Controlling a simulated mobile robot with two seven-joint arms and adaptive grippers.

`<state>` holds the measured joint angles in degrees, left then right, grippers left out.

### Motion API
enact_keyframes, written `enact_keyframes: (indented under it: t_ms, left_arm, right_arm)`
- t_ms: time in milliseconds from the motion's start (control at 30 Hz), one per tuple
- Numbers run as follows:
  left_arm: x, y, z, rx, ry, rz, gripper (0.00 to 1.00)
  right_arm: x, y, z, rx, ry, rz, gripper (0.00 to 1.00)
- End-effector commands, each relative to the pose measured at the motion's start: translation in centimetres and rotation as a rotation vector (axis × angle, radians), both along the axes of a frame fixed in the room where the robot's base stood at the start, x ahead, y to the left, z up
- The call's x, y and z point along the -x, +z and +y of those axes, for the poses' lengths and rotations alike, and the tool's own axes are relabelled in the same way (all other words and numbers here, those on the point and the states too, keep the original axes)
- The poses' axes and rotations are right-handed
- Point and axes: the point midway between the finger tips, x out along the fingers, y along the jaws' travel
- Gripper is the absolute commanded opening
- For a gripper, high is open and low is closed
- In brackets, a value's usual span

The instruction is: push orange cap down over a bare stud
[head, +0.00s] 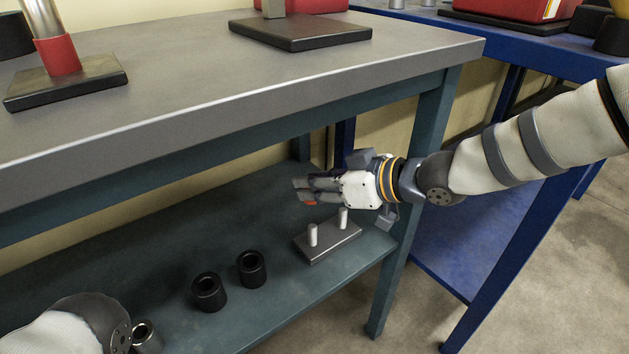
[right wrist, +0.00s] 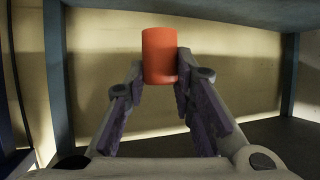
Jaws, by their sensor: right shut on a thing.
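The orange cap (right wrist: 159,56) is upright between the fingertips of my right gripper (right wrist: 160,70), which is shut on it. In the head view my right gripper (head: 304,190) hangs over the lower shelf, and only a small orange bit of the cap (head: 310,203) shows under the fingers. The grey stud block (head: 325,245) sits on the shelf below and slightly right of the fingertips. Two bare white studs, a front one (head: 312,235) and a back one (head: 343,218), stand upright on it. The cap is apart from both studs. My left gripper is not in view.
Two black hollow cylinders (head: 208,292) (head: 252,269) stand on the shelf left of the block. A metallic cylinder (head: 146,336) is beside my left arm. The grey bench top (head: 200,80) overhangs the shelf, and a teal leg (head: 410,200) stands close to my right wrist.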

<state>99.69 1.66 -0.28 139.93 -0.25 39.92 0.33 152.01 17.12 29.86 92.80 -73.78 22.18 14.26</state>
Motion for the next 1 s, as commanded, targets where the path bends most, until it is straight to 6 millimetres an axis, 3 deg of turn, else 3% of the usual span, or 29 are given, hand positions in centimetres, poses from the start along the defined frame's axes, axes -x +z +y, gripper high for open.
enact_keyframes:
  t_ms: [367, 700, 1000]
  left_arm:
    - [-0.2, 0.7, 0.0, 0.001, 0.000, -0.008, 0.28]
    - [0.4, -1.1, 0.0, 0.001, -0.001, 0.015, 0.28]
    - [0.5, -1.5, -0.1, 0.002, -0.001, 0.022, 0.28]
  right_arm:
    - [0.0, 0.3, 0.0, -0.003, -0.016, 0.003, 0.00]
    - [0.0, -4.3, 0.0, -0.004, -0.018, 0.006, 0.00]
    - [0.0, -5.8, 0.0, -0.004, -0.018, 0.004, 0.00]
